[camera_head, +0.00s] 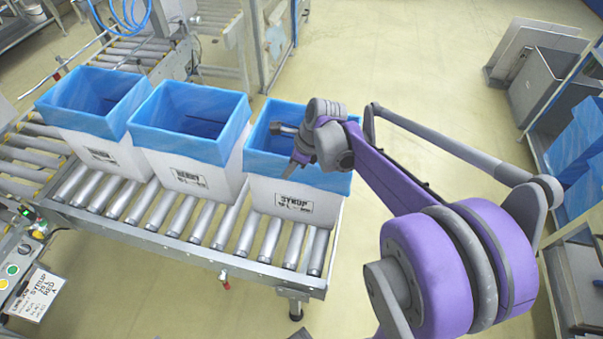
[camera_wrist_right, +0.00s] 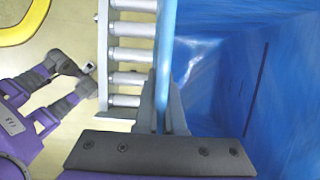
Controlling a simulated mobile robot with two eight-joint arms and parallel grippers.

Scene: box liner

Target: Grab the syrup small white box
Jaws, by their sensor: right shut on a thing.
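The syrup box (camera_head: 297,203) is a small white box labelled "SYRUP", the rightmost of three on the roller conveyor. A blue liner (camera_head: 262,139) lines it and folds over its rim. My right gripper (camera_head: 299,158) is at the box's front rim, shut on the lined wall. In the right wrist view, its fingers (camera_wrist_right: 167,122) straddle the blue edge, with the blue interior to the right. The gripper and wrist hide part of the rim and opening.
Two more white boxes with blue liners, the middle box (camera_head: 186,174) and the left box (camera_head: 92,146), stand left of the syrup box. The roller conveyor (camera_head: 190,214) ends just right of it. Grey bins (camera_head: 537,82) stand at the right; open floor lies between.

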